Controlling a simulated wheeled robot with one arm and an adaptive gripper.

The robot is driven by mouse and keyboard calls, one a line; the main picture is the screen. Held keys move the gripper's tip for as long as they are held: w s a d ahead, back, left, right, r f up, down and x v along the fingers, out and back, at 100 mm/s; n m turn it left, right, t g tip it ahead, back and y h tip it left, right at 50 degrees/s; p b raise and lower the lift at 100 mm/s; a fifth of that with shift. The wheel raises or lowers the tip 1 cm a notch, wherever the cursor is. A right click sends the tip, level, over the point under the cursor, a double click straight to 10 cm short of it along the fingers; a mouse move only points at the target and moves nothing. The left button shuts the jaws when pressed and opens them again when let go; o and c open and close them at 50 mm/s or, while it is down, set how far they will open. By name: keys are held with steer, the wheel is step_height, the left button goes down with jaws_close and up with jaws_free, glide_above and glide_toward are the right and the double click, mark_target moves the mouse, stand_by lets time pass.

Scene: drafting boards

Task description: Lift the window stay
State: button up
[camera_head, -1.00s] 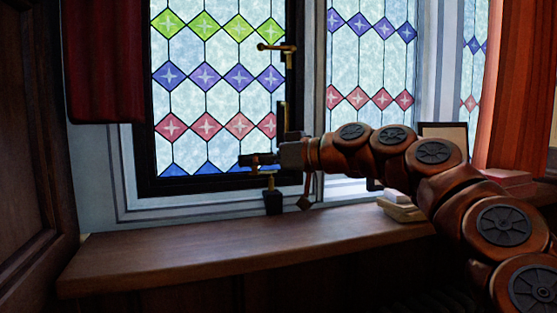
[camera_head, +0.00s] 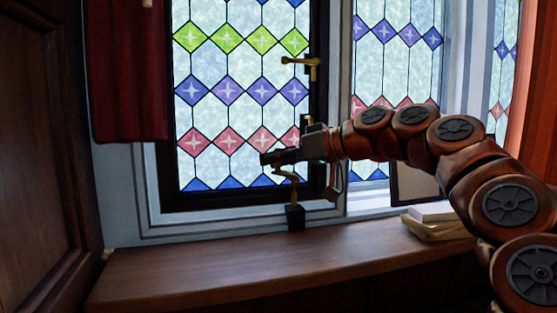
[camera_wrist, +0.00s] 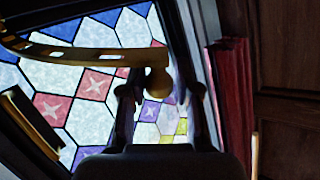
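The window stay is a brass bar with holes (camera_wrist: 82,53) in the wrist view, ending in a round knob (camera_wrist: 158,82). In the head view its brass part (camera_head: 290,178) slopes up from a small black block (camera_head: 295,216) on the window frame towards my gripper. My gripper (camera_wrist: 160,92) has a finger on each side of the knob, with gaps visible between knob and fingers. It looks open around the stay's end; contact cannot be made out. In the head view my gripper (camera_head: 277,157) is just above the brass part, in front of the leaded window (camera_head: 228,115).
A brass window handle (camera_head: 302,64) is above my gripper. A wooden sill (camera_head: 250,265) runs below and is mostly clear. Books (camera_head: 432,228) lie at its right. A red curtain (camera_head: 125,75) and a dark wood panel (camera_head: 40,150) stand at the left.

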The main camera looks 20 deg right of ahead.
steer(key=o, duration=0.3)
steer(key=shift+d, duration=0.15)
steer(key=v, duration=1.2)
